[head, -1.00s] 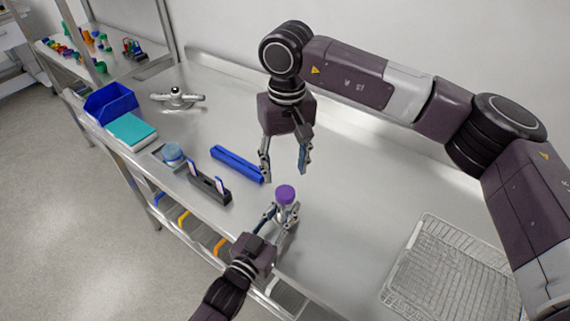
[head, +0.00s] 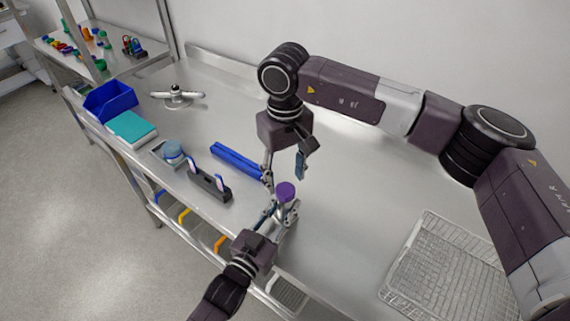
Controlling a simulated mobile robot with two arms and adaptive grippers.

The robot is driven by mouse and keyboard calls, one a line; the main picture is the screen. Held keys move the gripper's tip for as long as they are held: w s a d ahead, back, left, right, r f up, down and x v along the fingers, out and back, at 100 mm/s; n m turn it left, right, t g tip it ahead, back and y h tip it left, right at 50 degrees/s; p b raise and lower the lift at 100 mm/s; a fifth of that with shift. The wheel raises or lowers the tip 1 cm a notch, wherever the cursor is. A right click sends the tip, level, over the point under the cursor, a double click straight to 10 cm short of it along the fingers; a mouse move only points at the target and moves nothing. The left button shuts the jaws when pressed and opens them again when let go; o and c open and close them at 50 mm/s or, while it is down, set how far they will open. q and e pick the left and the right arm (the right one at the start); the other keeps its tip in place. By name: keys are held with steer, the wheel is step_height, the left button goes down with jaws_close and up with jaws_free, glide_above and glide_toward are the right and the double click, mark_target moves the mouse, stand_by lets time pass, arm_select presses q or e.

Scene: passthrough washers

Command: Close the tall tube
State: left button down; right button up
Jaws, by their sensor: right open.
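The tall tube (head: 284,209) stands upright near the front edge of the metal bench, with a purple cap (head: 286,191) on top. I cannot tell how tightly the cap sits. My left gripper (head: 281,214) comes in from the lower left, its fingers around the tube below the cap, and seems shut on it. My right gripper (head: 284,177) hangs above and just behind the purple cap. Its fingers point down, are spread apart and hold nothing.
A blue bin (head: 110,101) and teal box (head: 131,128) stand farther left. A wire basket (head: 450,272) is at right. The middle right bench is clear.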

mark_target(285, 189)
steer(key=shift+f, duration=1.95)
steer(key=shift+c, duration=0.3)
